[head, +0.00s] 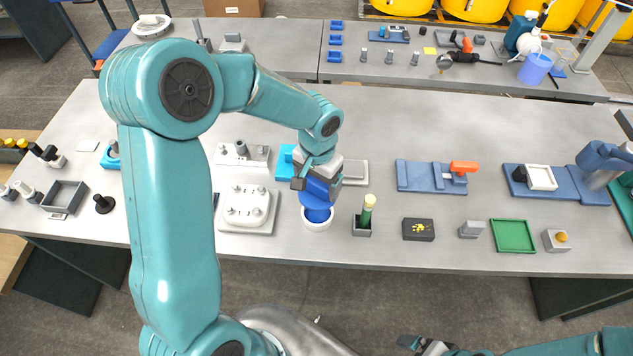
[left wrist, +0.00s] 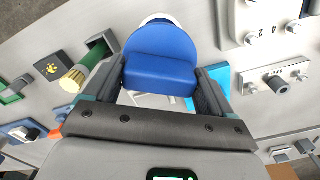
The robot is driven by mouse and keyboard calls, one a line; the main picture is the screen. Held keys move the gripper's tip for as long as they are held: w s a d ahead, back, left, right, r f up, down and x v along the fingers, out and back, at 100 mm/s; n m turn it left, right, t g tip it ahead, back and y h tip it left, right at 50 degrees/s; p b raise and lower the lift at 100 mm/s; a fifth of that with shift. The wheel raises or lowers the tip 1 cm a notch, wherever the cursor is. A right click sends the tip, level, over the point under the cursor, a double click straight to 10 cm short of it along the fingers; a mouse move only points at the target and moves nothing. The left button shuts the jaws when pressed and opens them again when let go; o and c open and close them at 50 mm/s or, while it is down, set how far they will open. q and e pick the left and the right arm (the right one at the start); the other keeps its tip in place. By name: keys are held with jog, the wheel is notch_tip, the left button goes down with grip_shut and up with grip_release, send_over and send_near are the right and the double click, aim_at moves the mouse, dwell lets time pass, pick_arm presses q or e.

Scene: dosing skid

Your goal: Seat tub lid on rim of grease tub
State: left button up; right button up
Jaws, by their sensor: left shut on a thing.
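My left gripper (head: 318,172) is shut on the blue tub lid (head: 318,190), with its jaws pointing down. In the left wrist view the lid (left wrist: 160,62) sits between the two fingers (left wrist: 160,90) and looks like a thick blue block. The grease tub (head: 308,224) is white and round and stands near the table's front edge, right below the lid. Its white rim (left wrist: 158,18) shows past the lid in the left wrist view. The lid hides most of the tub's top; I cannot tell whether they touch. My right gripper (head: 428,345) is at the bottom edge, partly cut off.
A white plate with pegs (head: 247,208) is close on the left. A black box (head: 418,229) is farther right. The table's front edge is near.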

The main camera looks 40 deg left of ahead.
aim_at(317, 195)
pick_arm(q)
notch_tip(317, 195, down, 4)
jog(key=b, duration=0.3)
jog(key=shift+a, duration=0.1)
jog(key=shift+f+b, duration=0.65)
jog(key=shift+b, duration=0.05)
jog(key=shift+w+f, duration=0.1)
jog(key=shift+f, duration=0.05)
jog(key=shift+b, duration=0.5)
dwell(0.8)
jog(key=shift+f+b, duration=1.45)
jog(key=shift+b, duration=0.05)
jog(key=o, duration=0.9)
jog(key=shift+r, duration=0.1)
